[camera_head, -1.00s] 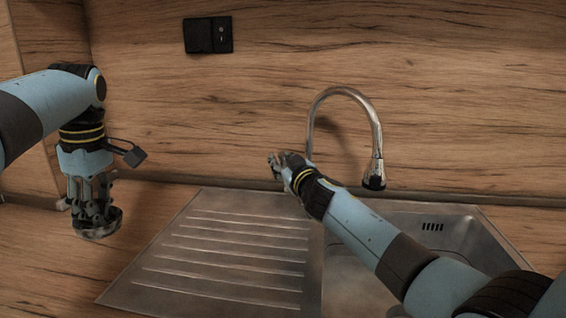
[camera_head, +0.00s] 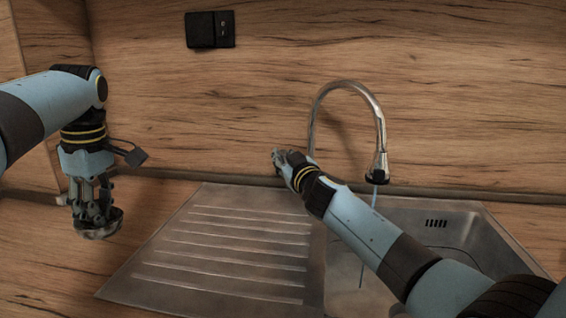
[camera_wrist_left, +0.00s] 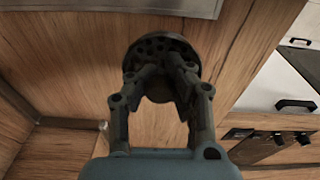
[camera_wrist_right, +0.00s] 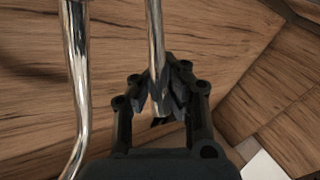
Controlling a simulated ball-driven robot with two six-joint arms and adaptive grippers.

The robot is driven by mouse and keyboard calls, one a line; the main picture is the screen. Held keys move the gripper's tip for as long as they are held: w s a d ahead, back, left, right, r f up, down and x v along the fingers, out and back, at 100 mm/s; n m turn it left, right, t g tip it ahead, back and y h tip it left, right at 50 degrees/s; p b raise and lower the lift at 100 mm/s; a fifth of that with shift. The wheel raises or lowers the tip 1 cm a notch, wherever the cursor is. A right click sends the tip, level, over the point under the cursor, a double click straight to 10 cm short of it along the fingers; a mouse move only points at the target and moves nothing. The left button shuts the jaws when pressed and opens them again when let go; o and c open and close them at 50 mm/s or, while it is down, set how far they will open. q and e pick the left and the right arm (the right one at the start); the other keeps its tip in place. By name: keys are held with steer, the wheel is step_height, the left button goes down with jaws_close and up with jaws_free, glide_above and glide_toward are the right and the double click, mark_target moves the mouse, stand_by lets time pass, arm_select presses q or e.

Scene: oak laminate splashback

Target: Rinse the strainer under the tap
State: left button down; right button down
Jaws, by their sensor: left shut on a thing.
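The strainer (camera_head: 102,231) is a small, round, dark metal piece. It hangs below my left gripper (camera_head: 92,214), which is shut on it, left of the drainer and above the worktop. Its perforated face (camera_wrist_left: 163,46) shows in the left wrist view. The chrome tap (camera_head: 352,87) arches over the sink basin (camera_head: 465,240). A thin stream of water (camera_head: 361,270) runs from its spout into the basin. My right gripper (camera_head: 281,160) is beside the tap's base. In the right wrist view its fingers (camera_wrist_right: 162,92) straddle a chrome rod (camera_wrist_right: 155,40); whether they grip it is unclear.
The ribbed steel drainer (camera_head: 225,240) is empty and lies between the strainer and the basin. My right arm crosses over the sink's front. The wooden splashback with a black socket (camera_head: 210,29) closes off the back.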

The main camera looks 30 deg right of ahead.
arm_select(q)
step_height(320, 180, down, 6)
steer(key=b, duration=0.3)
steer(key=shift+r+b, duration=0.15)
steer(key=shift+b, duration=0.25)
arm_select(e)
steer(key=shift+s+f+n+t, duration=0.3)
steer(key=shift+f+t, duration=0.1)
steer(key=shift+f, duration=0.1)
arm_select(q)
steer(key=shift+f+b, duration=0.3)
steer(key=shift+f, duration=0.05)
arm_select(e)
steer(key=shift+a+r, duration=0.1)
steer(key=shift+r, duration=0.05)
steer(key=shift+s+r, duration=0.1)
arm_select(q)
steer(key=shift+r, duration=0.1)
steer(key=shift+s+d+r, duration=0.1)
steer(key=shift+s+d, duration=0.1)
steer(key=shift+d, duration=0.1)
arm_select(e)
steer(key=c, duration=1.3)
jaws_free()
steer(key=shift+s+d, duration=0.2)
arm_select(q)
steer(key=shift+a, duration=0.1)
arm_select(e)
steer(key=shift+w+a, duration=0.1)
